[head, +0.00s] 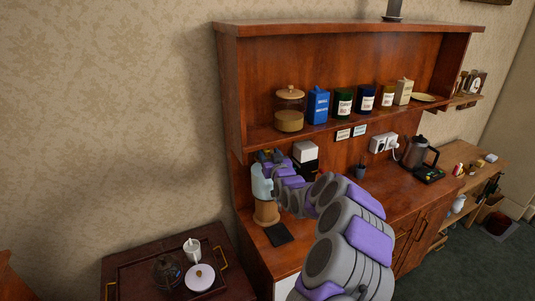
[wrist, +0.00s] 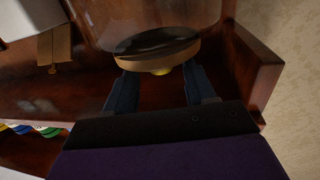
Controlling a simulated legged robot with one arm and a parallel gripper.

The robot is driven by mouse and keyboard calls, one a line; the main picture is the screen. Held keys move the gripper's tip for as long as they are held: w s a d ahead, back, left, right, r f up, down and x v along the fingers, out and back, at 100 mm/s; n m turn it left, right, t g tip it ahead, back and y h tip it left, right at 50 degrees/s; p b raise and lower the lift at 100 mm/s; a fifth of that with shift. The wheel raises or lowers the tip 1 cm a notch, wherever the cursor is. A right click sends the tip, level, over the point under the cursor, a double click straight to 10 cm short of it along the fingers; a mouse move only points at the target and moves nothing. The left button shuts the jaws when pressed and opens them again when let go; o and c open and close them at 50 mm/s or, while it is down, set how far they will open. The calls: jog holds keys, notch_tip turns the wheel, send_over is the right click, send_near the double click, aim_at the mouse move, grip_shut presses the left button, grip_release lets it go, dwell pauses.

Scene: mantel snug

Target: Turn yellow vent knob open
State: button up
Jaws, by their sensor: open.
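The yellow vent knob (wrist: 162,71) shows in the wrist view as a small yellow piece at the edge of a round wooden part (wrist: 150,52) on a clear glass vessel (wrist: 150,18). Most of the knob is hidden. My gripper (wrist: 160,73) is open, with one dark blue finger on each side of the knob; I cannot tell whether either touches it. In the head view the pale glass vessel (head: 262,186) stands on a wooden base (head: 266,213) at the left end of the counter, with the end of my arm beside its top. The knob cannot be made out there.
A black pad (head: 279,234) lies in front of the vessel. A white and black box (head: 306,152) stands behind my arm. A jar (head: 289,110) and several canisters line the shelf above. A side panel (wrist: 257,70) is close in the wrist view. A low tray table (head: 135,272) stands left.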

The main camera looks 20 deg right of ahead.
jog(key=shift+w+d, duration=0.1)
jog(key=shift+w, duration=1)
jog(key=shift+c, duration=0.3)
jog(key=c, duration=1)
jog(key=shift+o, duration=0.2)
